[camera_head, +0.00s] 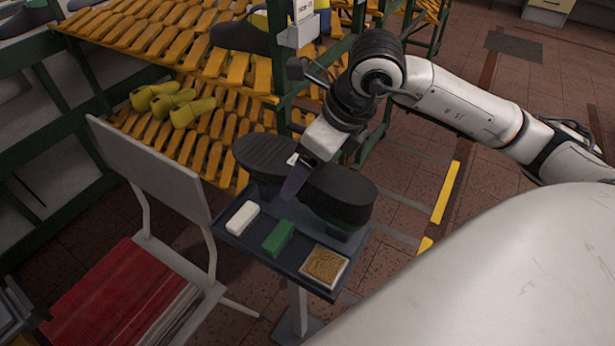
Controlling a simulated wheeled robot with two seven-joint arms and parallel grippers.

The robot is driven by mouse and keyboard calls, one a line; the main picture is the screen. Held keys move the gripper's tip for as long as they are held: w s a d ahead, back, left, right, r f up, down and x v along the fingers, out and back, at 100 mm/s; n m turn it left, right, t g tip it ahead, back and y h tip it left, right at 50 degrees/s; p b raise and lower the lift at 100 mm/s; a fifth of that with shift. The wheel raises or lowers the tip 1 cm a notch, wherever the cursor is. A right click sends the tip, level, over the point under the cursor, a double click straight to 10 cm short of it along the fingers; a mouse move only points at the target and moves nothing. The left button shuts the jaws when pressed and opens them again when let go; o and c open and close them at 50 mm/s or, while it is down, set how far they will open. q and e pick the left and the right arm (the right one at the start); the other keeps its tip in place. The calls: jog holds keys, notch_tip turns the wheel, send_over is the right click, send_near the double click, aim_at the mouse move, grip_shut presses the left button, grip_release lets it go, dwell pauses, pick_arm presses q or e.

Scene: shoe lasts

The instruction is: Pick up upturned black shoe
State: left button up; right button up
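The upturned black shoe (340,193) rests sole up above a small dark tray stand (262,258). Its one end points to the upper left and its other end to the lower right. My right gripper (296,178) comes down from above at the narrow middle of the shoe. One dark finger shows in front of the shoe's near side. The other finger is hidden, so I cannot tell how far the gripper is open or whether it grips the shoe. My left gripper is out of view.
The tray holds a white block (242,217), a green block (278,237) and a brown-bristled block (325,264). A slatted rack (222,65) with yellow shoe lasts (172,103) stands behind. A chair with a red seat (115,300) is at left. Tiled floor lies open at right.

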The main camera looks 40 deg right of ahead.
jog(key=shift+c, duration=0.4)
jog(key=c, duration=1.5)
jog(key=shift+w+r, duration=0.1)
jog(key=shift+c, duration=1.1)
jog(key=shift+r, duration=0.1)
